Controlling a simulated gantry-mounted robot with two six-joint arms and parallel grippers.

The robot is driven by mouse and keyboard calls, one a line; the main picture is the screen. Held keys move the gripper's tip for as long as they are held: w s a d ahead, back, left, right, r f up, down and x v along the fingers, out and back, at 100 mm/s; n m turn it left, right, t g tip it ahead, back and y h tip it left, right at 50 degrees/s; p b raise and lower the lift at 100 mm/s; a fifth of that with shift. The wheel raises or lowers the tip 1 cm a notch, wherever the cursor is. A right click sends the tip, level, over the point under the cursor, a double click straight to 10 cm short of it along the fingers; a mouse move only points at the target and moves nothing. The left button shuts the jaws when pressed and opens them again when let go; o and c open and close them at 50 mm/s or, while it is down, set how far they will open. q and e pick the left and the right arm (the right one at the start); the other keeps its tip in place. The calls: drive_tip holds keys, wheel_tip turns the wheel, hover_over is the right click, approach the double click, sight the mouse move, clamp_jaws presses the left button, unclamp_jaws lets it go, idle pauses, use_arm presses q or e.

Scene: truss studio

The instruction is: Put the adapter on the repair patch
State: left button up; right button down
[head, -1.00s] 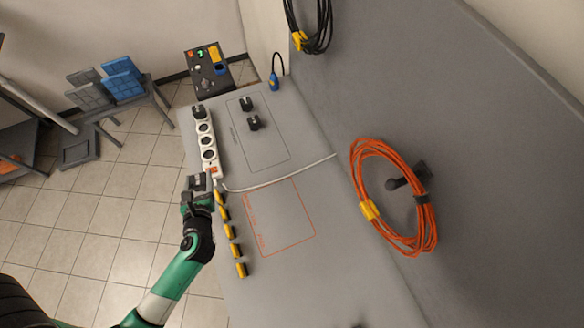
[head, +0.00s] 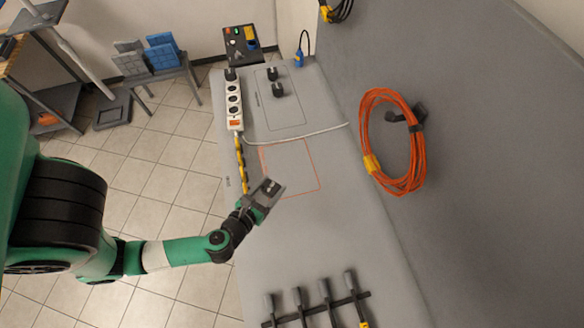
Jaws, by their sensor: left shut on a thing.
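My left gripper (head: 266,191) is shut on a small dark adapter (head: 269,186), which the fingers partly hide. It is over the near left corner of the orange-outlined repair patch (head: 298,166) on the grey bench; I cannot tell its height. Two black adapters, one farther back (head: 272,73) and one nearer (head: 278,90), stand in a dark-outlined area (head: 291,112). Another black adapter (head: 231,74) sits at the far end of the white power strip (head: 235,123). My right gripper is not in view.
A white cable (head: 300,137) crosses the bench behind the patch. Yellow-and-black pieces (head: 241,165) line the left edge. A rack with several grey-headed tools (head: 325,304) is at the near end. An orange cable coil (head: 365,130) hangs on the right panel. The patch's middle is clear.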

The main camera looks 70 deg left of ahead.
use_arm(q)
drive_tip(key=x, duration=0.9)
drive_tip(key=b, duration=0.3)
hover_over(293, 178)
drive_tip(key=s, duration=0.1)
drive_tip(key=f, duration=0.5)
drive_tip(key=shift+d, duration=0.2)
drive_tip(key=shift+w+a, duration=0.1)
drive_tip(key=shift+w, duration=0.05)
drive_tip(key=f+b, duration=0.3)
drive_tip(key=f, duration=0.1)
drive_tip(key=shift+w+a+b, duration=0.25)
drive_tip(key=shift+w+b, duration=0.05)
drive_tip(key=shift+w, duration=0.05)
drive_tip(key=shift+f, duration=0.2)
drive_tip(key=shift+r, duration=0.2)
drive_tip(key=o, duration=1)
drive_tip(key=shift+f, duration=0.2)
drive_tip(key=o, duration=0.5)
drive_tip(key=shift+r, duration=0.1)
